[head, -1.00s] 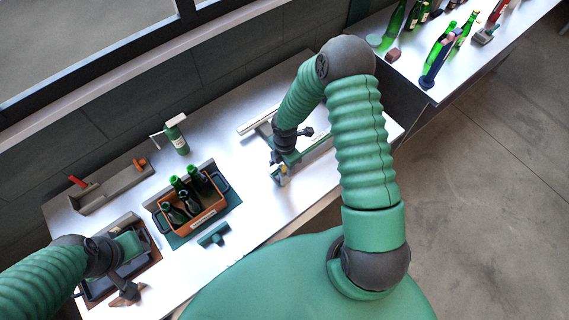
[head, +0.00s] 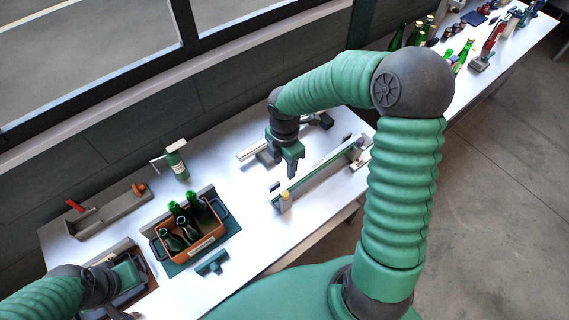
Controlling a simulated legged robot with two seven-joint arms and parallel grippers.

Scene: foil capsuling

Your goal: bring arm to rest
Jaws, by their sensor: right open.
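My right arm arches over the table from the right. Its gripper (head: 291,166) is open and empty, pointing down above the bare table, behind the long green-and-white rail fixture (head: 320,168). My left gripper (head: 118,300) is at the lower left, partly cut off by the frame edge, over a dark tray (head: 148,284). I cannot make out its fingers well enough to tell their state.
An orange crate (head: 207,241) with several dark green bottles stands on a green mat. A green bottle-shaped dispenser (head: 177,164), a grey trough (head: 110,213) and a teal T-shaped tool (head: 212,262) are nearby. Several bottles (head: 463,56) stand on the far right bench.

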